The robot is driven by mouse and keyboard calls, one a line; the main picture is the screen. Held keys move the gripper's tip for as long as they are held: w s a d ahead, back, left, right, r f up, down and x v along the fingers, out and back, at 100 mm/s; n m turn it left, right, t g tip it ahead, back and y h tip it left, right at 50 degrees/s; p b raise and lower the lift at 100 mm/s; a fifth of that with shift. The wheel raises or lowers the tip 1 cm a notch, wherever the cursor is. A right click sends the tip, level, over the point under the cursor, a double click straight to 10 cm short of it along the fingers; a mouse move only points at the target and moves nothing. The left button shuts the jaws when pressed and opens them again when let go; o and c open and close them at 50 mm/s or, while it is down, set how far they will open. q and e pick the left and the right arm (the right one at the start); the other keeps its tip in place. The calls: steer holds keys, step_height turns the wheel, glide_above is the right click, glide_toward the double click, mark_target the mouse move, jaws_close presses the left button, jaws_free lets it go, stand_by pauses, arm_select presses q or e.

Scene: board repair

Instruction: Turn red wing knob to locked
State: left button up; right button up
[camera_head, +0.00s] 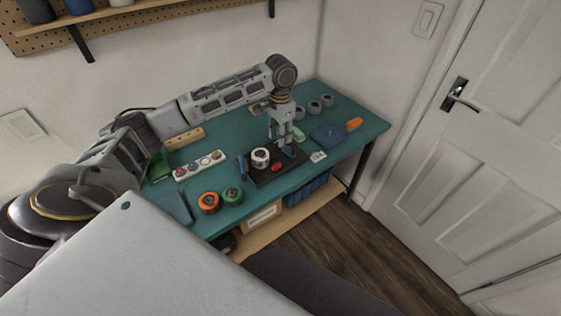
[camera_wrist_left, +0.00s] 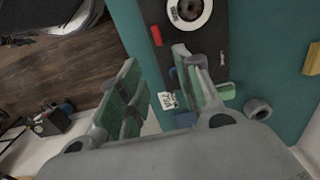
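The red wing knob (camera_head: 276,167) shows as a small red piece on the black board (camera_head: 265,178), near the board's front edge. In the left wrist view the red knob (camera_wrist_left: 153,27) lies near the top, beyond the fingertips. My left gripper (camera_head: 285,147) points down over the right part of the board, to the right of the knob. In the left wrist view my left gripper (camera_wrist_left: 157,58) has its green-padded fingers spread, with nothing seen held between them. The knob's exact angle is too small to read. My right gripper is not in view.
A white round part (camera_head: 261,155) stands on the board, left of the knob. A blue piece (camera_head: 288,151) is close to the fingers. Orange (camera_head: 208,202) and green (camera_head: 232,196) spools stand at the table's front. Grey rings (camera_head: 314,107) lie behind, and a blue item (camera_head: 327,135) lies right.

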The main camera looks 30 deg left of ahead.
mark_target(276, 166)
arm_select(q)
steer(key=shift+f+b, duration=0.4)
steer(key=shift+f, duration=6.4)
jaws_close()
